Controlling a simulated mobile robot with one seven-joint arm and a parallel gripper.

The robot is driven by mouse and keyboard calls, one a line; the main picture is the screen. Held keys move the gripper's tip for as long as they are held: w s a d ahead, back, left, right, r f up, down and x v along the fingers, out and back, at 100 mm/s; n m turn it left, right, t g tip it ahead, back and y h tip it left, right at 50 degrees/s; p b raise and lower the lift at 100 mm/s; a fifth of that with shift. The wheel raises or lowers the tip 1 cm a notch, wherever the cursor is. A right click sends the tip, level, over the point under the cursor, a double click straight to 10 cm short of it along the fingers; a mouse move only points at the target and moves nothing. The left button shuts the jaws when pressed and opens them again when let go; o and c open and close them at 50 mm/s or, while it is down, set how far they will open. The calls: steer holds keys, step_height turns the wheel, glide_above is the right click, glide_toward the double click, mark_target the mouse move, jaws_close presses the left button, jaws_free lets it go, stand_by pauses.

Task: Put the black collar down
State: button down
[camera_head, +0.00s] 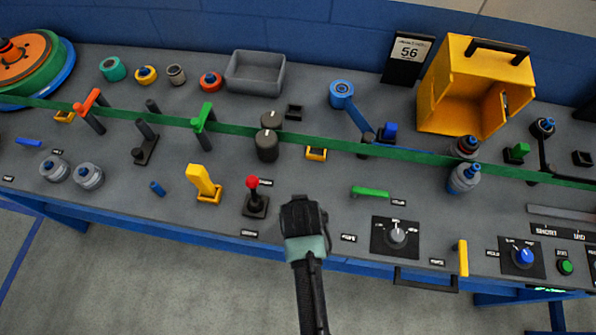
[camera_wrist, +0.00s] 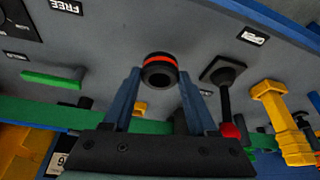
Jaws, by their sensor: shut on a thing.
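The black collar (camera_wrist: 158,77) has an orange-red band and a round central hole. In the wrist view it sits between the tips of the two blue-grey fingers of my gripper (camera_wrist: 160,73). My gripper is shut on it. In the head view my gripper (camera_head: 304,215) is over the front part of the grey panel, just right of the red-knobbed joystick, and the collar is hidden there. I cannot tell whether the collar touches the panel surface.
The joystick (camera_head: 253,196) and a yellow lever (camera_head: 203,184) stand left of my gripper. A green handle (camera_head: 370,192) and a rotary dial (camera_head: 397,235) are to the right. A green strip (camera_head: 335,149) crosses behind. Some bare panel (camera_head: 325,190) lies around the gripper.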

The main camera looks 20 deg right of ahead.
steer(key=shift+f, duration=1.5)
steer(key=shift+f, duration=0.15)
steer(key=shift+c, duration=1)
jaws_free()
steer(key=shift+r, duration=0.25)
steer(key=v, duration=1.2)
steer(key=shift+f, duration=0.1)
